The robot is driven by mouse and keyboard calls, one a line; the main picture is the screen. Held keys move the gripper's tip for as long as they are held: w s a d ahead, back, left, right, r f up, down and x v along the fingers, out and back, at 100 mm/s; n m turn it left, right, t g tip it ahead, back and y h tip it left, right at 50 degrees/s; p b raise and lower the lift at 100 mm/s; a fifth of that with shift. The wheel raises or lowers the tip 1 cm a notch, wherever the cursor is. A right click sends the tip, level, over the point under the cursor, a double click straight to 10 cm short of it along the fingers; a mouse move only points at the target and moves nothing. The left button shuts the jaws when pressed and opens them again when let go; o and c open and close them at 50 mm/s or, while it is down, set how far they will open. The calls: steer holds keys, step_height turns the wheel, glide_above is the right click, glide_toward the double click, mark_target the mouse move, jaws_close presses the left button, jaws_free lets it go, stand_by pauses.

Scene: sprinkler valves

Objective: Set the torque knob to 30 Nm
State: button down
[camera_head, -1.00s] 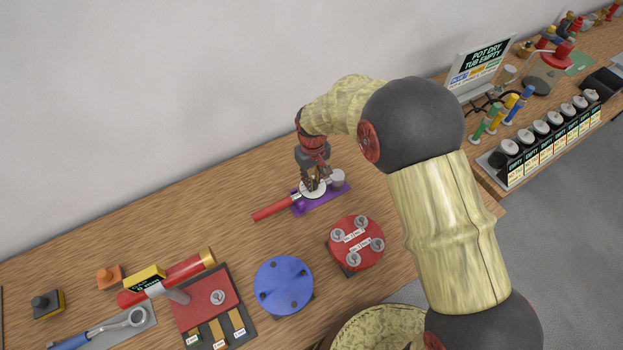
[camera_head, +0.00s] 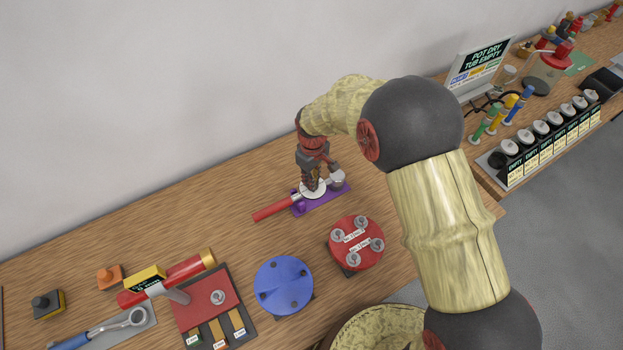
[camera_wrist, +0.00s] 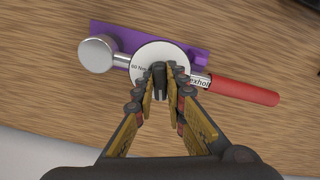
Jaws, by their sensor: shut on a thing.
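The torque wrench (camera_head: 272,210) has a red handle and a grey head, and lies on a purple holder (camera_head: 334,199) on the wooden bench. In the wrist view its red handle (camera_wrist: 245,91) points right and its grey head (camera_wrist: 97,54) is at the left. A round white dial (camera_wrist: 147,57) sits on the wrench, with a label that seems to read 60 Nm on its left side. My gripper (camera_wrist: 160,72) is over the middle of the dial, shut on the small dark knob there. The fingers hide part of the dial and most of its other markings.
A red round plate (camera_head: 357,236) with several knobs and a blue disc (camera_head: 284,283) lie in front of the holder. A red block (camera_head: 205,303) and a second wrench (camera_head: 98,332) are at the lower left. Bare bench lies left of the holder.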

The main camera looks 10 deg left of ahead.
steer(key=shift+n, duration=1.8)
steer(key=n, duration=0.2)
steer(key=shift+n, duration=0.3)
steer(key=c, duration=1.7)
jaws_free()
steer(key=shift+c, duration=0.2)
steer(key=shift+r+p, duration=1.85)
steer(key=shift+r, duration=1.2)
